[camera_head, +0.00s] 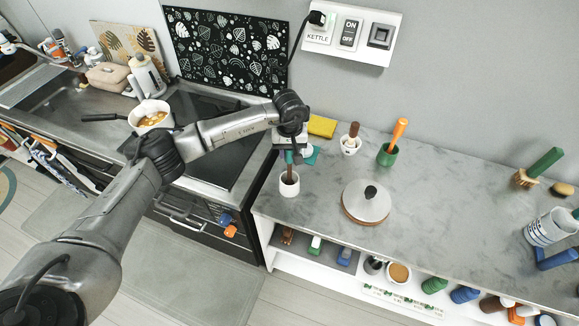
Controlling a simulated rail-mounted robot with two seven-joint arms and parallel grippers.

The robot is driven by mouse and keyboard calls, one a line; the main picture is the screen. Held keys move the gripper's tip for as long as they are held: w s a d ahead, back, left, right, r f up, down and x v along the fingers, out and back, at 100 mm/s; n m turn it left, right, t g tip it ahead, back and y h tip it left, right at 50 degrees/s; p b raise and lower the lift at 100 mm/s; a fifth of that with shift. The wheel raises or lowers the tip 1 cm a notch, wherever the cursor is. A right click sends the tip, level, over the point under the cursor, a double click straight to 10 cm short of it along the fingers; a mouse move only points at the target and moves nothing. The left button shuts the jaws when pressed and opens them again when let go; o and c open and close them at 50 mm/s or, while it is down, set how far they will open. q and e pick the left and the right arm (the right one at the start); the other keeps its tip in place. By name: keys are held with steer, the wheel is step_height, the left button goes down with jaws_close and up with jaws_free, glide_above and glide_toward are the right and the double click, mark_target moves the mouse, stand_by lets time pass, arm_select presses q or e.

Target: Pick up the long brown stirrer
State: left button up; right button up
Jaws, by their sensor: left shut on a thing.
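My left gripper (290,157) comes in from the left and points down over the near-left end of the grey counter. It is shut on the brown stirrer (289,174), whose lower part shows below the fingers. The stirrer stands upright with its lower end inside a small white cup (289,188). The gripper hides the stirrer's upper part. My right gripper is not in view.
Close behind the gripper are a teal item (311,155) and a yellow block (321,126). A white pot (350,146) and a green pot (387,154) hold handled tools. A round lidded dish (367,201) sits to the right. The counter's middle right is clear.

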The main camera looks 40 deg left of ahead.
arm_select(q)
jaws_close()
steer(key=shift+r, duration=0.1)
steer(key=shift+r, duration=0.3)
step_height(320, 180, up, 9)
steer(key=b, duration=0.2)
steer(key=shift+b, duration=0.4)
steer(key=shift+r, duration=0.15)
steer(key=shift+o, duration=1.1)
jaws_free()
jaws_close()
